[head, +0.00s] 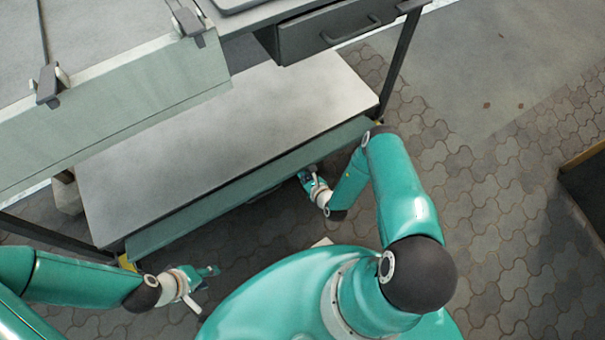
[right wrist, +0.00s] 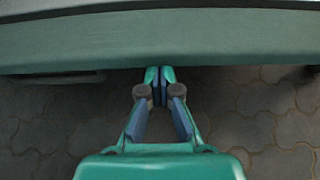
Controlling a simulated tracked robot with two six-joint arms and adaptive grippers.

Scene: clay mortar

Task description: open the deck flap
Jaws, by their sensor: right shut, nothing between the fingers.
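A long green panel (head: 250,190), which looks like the deck flap, hangs along the front edge of the pale lower deck (head: 215,140). It also crosses the top of the right wrist view (right wrist: 160,42). My right gripper (head: 304,174) is at the panel's lower edge, right of its middle. In the right wrist view its fingertips (right wrist: 159,72) are together and empty, reaching to the lower edge; I cannot tell whether they touch it. My left gripper (head: 212,272) is in front of the panel's left part, apart from it and low over the paving; its finger opening is unclear.
A pale green board (head: 120,100) with dark clamps overhangs the deck at upper left. A grey drawer (head: 325,30) with a bar handle is above at the back right. Dark table legs (head: 400,60) flank the deck.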

